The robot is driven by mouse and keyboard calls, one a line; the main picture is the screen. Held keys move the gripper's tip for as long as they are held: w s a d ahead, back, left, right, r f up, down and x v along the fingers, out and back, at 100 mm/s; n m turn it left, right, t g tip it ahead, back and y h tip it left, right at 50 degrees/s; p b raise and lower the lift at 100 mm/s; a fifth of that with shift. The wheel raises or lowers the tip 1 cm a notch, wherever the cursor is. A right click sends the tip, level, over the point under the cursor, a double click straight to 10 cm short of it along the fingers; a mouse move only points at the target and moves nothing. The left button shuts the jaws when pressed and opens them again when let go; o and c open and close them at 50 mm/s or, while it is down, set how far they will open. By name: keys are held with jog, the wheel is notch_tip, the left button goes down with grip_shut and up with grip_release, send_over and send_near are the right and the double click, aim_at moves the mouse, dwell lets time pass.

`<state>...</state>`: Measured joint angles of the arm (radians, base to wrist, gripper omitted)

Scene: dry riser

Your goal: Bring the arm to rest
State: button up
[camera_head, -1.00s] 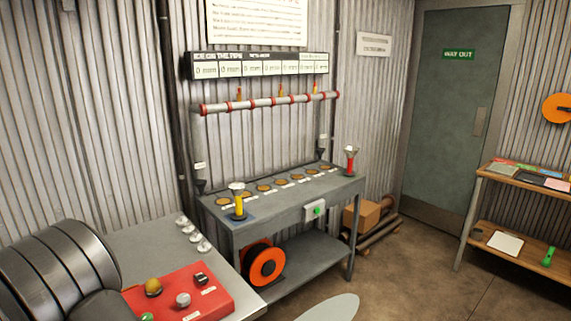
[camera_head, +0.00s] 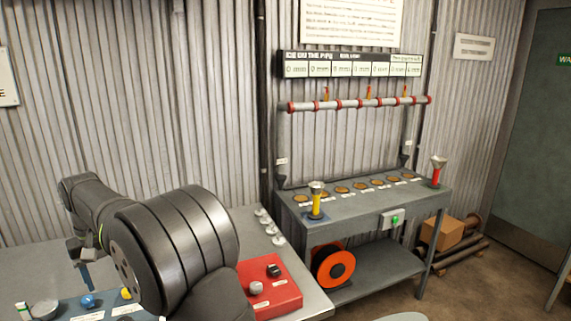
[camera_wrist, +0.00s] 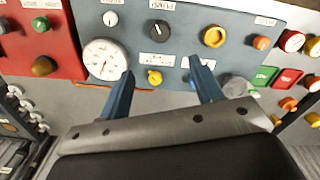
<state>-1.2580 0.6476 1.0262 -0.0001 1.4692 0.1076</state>
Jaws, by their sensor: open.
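My gripper (camera_wrist: 162,80) is open, its two blue fingers apart with nothing between them. In the wrist view the fingers point over a blue-grey control panel (camera_wrist: 185,42). The panel bears a white dial gauge (camera_wrist: 103,59), a black knob (camera_wrist: 159,29) and yellow knobs. In the head view my arm is bent at the lower left, and part of the gripper (camera_head: 86,276) shows above the same panel (camera_head: 68,308). My arm hides part of the bench there. Whether a fingertip touches the panel I cannot tell.
A red panel (camera_head: 287,297) with knobs lies right of my arm. Small silvery pieces (camera_head: 269,227) line the bench behind it. Farther right stands a grey table (camera_head: 366,209) with two funnel-topped stands, below a pipe (camera_head: 345,105). An orange reel (camera_head: 334,267) sits beneath the table.

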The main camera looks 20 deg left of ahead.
aim_at(123, 320)
notch_tip(123, 320, down, 16)
jog(key=shift+r, duration=0.2)
jog(key=shift+r+n, duration=0.15)
jog(key=shift+n, duration=0.25)
jog(key=n, duration=0.3)
jog(key=shift+n, duration=0.4)
notch_tip(123, 320, up, 18)
jog(key=w+d+m, duration=0.1)
jog(key=w+d, duration=0.4)
jog(key=w, duration=0.3)
jog(key=shift+d+r, duration=0.3)
jog(key=shift+d, duration=0.05)
